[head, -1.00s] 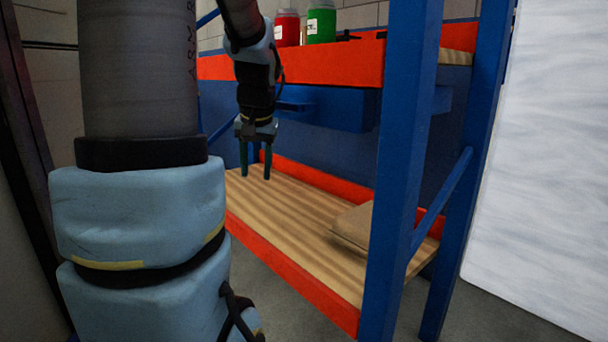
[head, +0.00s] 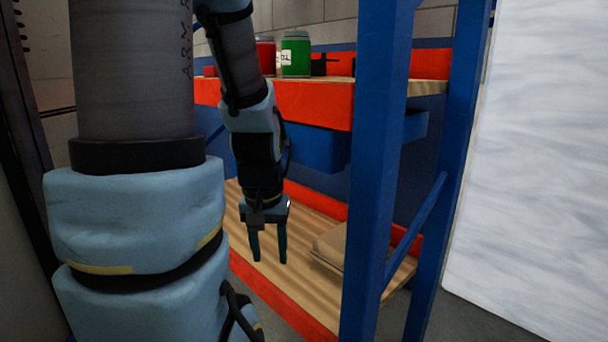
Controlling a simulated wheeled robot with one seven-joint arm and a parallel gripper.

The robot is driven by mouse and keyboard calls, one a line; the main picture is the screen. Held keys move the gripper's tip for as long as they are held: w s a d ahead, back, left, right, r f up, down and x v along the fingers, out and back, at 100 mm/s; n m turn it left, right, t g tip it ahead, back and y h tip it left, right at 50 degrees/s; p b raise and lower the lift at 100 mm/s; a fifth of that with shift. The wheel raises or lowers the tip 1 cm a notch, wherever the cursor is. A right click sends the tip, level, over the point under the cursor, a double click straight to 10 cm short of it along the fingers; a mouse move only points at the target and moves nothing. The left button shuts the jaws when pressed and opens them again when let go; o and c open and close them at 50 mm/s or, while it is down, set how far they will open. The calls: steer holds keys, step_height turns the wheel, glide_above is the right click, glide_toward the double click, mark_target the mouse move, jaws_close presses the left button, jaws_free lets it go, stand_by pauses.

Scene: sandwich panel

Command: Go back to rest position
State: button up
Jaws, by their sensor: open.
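My gripper (head: 268,250) hangs at the end of my arm, fingers pointing down. It is open, with nothing between the fingers. In the picture it appears in front of the lower wooden shelf (head: 250,222) of a blue and orange rack. A flat tan panel (head: 330,247) lies on that shelf, to the right of the gripper and apart from it. The panel's right part is hidden behind the blue post. My upper arm and light blue joint housings fill the left of the view.
A blue rack post (head: 378,170) stands close to the right of my arm. The upper shelf (head: 325,103) carries a green jar (head: 295,54) and a red jar (head: 265,57). A whitish panel surface (head: 530,170) stands at the right. Grey floor shows at the bottom right.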

step_height(320, 180, up, 29)
steer(key=p, duration=2.6)
steer(key=shift+f, duration=0.2)
